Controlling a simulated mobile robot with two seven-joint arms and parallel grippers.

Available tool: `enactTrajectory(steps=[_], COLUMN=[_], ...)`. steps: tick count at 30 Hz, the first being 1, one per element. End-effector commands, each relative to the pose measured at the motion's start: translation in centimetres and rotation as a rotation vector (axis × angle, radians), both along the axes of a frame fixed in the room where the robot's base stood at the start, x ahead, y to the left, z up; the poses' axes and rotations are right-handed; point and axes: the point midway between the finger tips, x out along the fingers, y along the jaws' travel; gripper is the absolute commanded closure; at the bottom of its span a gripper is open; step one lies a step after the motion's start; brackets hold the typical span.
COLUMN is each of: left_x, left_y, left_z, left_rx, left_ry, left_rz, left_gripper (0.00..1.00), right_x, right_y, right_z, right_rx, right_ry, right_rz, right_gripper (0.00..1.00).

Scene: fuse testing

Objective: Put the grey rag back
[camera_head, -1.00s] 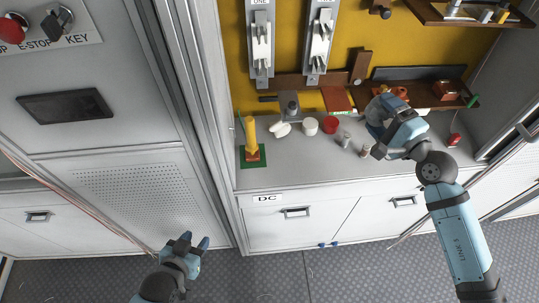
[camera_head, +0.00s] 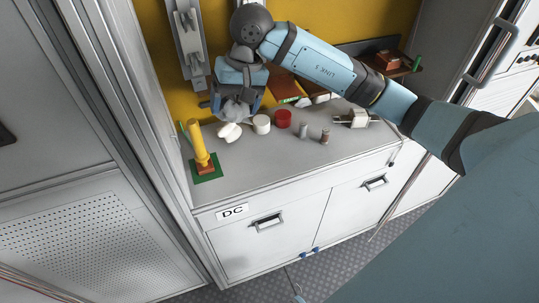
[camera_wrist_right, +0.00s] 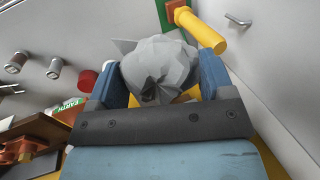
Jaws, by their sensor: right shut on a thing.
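The grey rag (camera_wrist_right: 160,70) is a crumpled bundle held between the two blue fingers of my right gripper (camera_wrist_right: 158,88) in the right wrist view. In the head view the right gripper (camera_head: 236,100) is above the back left of the counter, and the rag (camera_head: 236,108) shows just under it, partly hidden by the gripper. I cannot tell whether the rag touches the counter. My left gripper is not in the head view now.
On the grey counter (camera_head: 250,175) stand a yellow-handled tool (camera_head: 198,143) on a green pad, white pots (camera_head: 261,124), a red pot (camera_head: 283,118) and small metal cylinders (camera_head: 303,131). The counter's front strip is clear.

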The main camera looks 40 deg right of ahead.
Motion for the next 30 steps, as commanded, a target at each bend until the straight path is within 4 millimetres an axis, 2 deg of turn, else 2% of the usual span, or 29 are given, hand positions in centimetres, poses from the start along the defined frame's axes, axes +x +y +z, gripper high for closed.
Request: enactTrajectory(steps=[1, 3, 6, 8, 11, 24, 30], left_x=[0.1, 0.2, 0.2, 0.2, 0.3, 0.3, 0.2], left_y=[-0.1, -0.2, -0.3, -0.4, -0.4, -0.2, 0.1], left_z=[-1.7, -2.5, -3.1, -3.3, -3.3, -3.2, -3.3], left_rx=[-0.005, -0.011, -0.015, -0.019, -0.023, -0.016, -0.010], left_ry=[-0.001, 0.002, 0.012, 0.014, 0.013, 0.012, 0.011], left_rz=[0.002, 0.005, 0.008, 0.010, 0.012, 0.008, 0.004], left_gripper=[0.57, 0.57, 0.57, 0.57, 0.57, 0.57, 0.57], right_x=[-0.3, -0.9, -1.6, -1.9, -2.1, -2.2, -2.1], right_y=[-2.0, -4.4, -6.7, -7.4, -7.8, -7.8, -7.8], right_z=[-0.7, -0.4, 0.5, 0.6, -0.2, -11.4, -14.5], right_rx=[-0.086, -0.184, -0.258, -0.280, -0.291, -0.290, -0.289], right_ry=[0.005, 0.022, 0.037, 0.043, 0.050, 0.052, 0.047], right_rz=[0.018, 0.032, 0.039, 0.040, 0.040, 0.040, 0.039], right_gripper=[0.44, 0.44, 0.44, 0.44, 0.44, 0.44, 0.44])
